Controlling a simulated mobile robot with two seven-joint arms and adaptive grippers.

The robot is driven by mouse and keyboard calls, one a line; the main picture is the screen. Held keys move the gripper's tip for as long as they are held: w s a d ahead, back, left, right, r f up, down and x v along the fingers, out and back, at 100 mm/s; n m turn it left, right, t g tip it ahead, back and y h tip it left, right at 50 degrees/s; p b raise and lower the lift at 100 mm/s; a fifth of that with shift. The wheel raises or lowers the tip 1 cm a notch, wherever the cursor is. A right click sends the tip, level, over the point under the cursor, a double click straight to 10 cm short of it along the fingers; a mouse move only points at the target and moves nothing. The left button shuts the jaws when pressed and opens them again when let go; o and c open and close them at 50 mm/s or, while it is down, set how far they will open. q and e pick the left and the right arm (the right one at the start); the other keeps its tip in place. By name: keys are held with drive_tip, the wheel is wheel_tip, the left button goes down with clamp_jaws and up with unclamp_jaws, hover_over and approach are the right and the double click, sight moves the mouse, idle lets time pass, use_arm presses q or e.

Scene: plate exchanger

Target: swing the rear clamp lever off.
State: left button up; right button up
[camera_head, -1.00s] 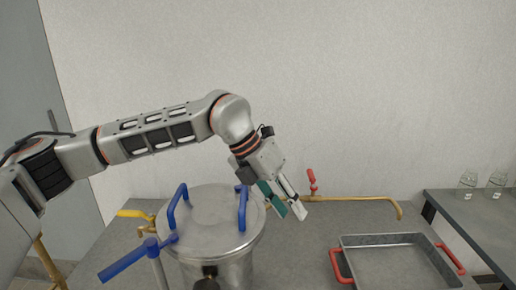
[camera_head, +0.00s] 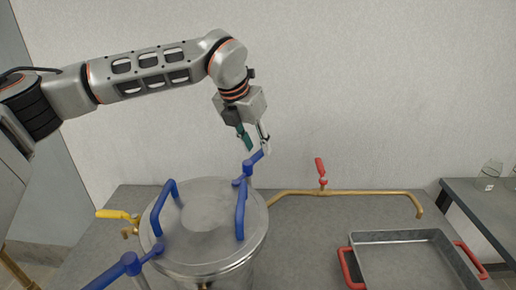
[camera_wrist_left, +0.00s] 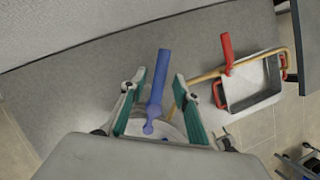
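The rear clamp lever (camera_head: 254,161) is blue and stands at the back edge of the steel vessel's round lid (camera_head: 205,213). Its handle slants up to the right. My left gripper (camera_head: 257,148) is above it, pointing down, with its fingers apart at the handle's upper end. In the left wrist view the lever (camera_wrist_left: 158,85) lies between the open fingers of the gripper (camera_wrist_left: 157,80), with gaps on both sides. The front clamp lever (camera_head: 120,268) is also blue and points to the lower left. My right gripper is not in view.
Two blue handles (camera_head: 163,207) stand on the lid. A yellow valve lever (camera_head: 113,214) is at left. A brass pipe (camera_head: 350,192) with a red valve lever (camera_head: 320,168) runs behind. A grey tray (camera_head: 408,236) with red handles sits at right. A wall closes the back.

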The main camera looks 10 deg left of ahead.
use_arm(q)
drive_tip(key=shift+x, duration=0.75)
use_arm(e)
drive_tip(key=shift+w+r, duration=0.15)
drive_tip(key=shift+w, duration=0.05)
use_arm(q)
clamp_jaws()
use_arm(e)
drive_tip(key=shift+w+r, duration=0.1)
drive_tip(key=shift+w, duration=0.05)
